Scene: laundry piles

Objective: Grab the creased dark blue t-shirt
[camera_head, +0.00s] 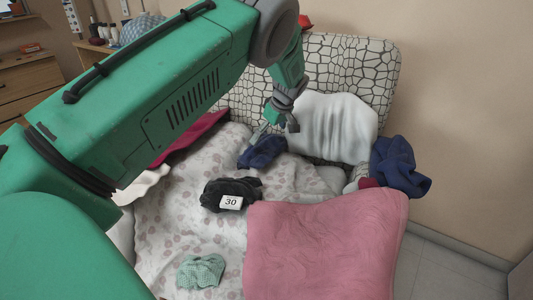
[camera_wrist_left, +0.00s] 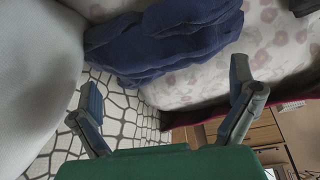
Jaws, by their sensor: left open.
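A crumpled dark blue garment (camera_head: 262,153), which looks like the creased t-shirt, lies on the patterned bedding near the white pillow. My left gripper (camera_head: 275,129) is just above and behind it, open and empty. In the left wrist view the blue cloth (camera_wrist_left: 165,42) lies in folds beyond the spread fingers of the left gripper (camera_wrist_left: 165,92), apart from them as far as I can tell. A second dark blue garment (camera_head: 400,168) hangs bunched over the right side of the bed. My right gripper is in neither view.
A black cloth with a "30" tag (camera_head: 231,202), a green cloth (camera_head: 201,271) and a pink blanket (camera_head: 325,250) lie on the bedding (camera_head: 165,228). A white pillow (camera_head: 336,127) leans on the patterned headboard (camera_head: 375,62). A wooden drawer unit (camera_head: 32,88) stands far left.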

